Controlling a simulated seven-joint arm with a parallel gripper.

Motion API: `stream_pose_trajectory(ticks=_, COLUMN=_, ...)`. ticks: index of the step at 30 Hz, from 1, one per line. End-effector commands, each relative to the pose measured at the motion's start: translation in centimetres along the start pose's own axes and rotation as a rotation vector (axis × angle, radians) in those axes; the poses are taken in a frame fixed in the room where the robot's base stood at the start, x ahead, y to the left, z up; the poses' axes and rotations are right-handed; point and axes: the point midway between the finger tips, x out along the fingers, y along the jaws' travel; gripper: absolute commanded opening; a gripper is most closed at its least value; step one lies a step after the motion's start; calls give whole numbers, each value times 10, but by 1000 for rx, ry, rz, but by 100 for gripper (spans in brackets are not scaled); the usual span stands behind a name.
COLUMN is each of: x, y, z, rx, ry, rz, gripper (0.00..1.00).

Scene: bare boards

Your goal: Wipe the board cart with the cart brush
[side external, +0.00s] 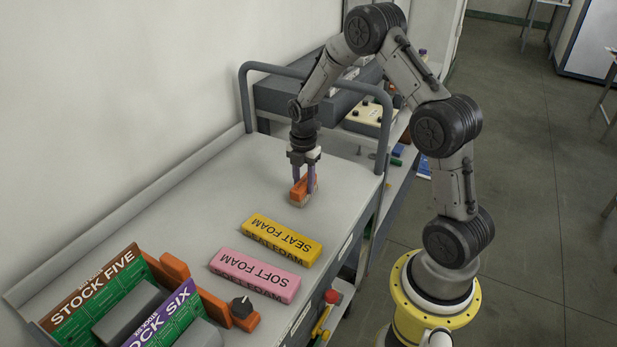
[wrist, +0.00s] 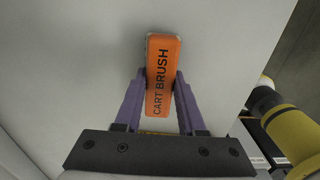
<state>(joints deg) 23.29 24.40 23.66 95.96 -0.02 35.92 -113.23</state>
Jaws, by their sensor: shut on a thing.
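The cart brush is an orange block lettered CART BRUSH. In the side external view the cart brush (side external: 299,192) is at the far half of the board cart's grey top (side external: 215,210). My gripper (side external: 304,178) points down over it, with its purple fingers on either side of the brush. The wrist view shows the cart brush (wrist: 162,75) between the two fingers of my gripper (wrist: 162,88), which is shut on it. The brush is at or very close to the cart top; its underside is hidden, so I cannot tell whether it touches.
A yellow SEAT FOAM block (side external: 282,240) and a pink SOFT FOAM block (side external: 255,275) lie nearer the camera. Boxes marked STOCK FIVE (side external: 95,295) and STOCK SIX (side external: 165,325) stand at the near left. A grey rail (side external: 245,95) edges the far end. The left middle top is bare.

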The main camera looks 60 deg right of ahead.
Motion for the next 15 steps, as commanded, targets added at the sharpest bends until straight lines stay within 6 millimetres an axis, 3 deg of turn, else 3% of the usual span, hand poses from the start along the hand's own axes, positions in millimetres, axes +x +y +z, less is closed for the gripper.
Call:
stream_pose_trajectory(ticks=11, x=1, y=-1, z=-36, rx=-3, ry=1, rz=-3, gripper=0)
stream_pose_trajectory(ticks=15, x=1, y=10, z=-29, rx=2, ry=1, rz=-2, gripper=0)
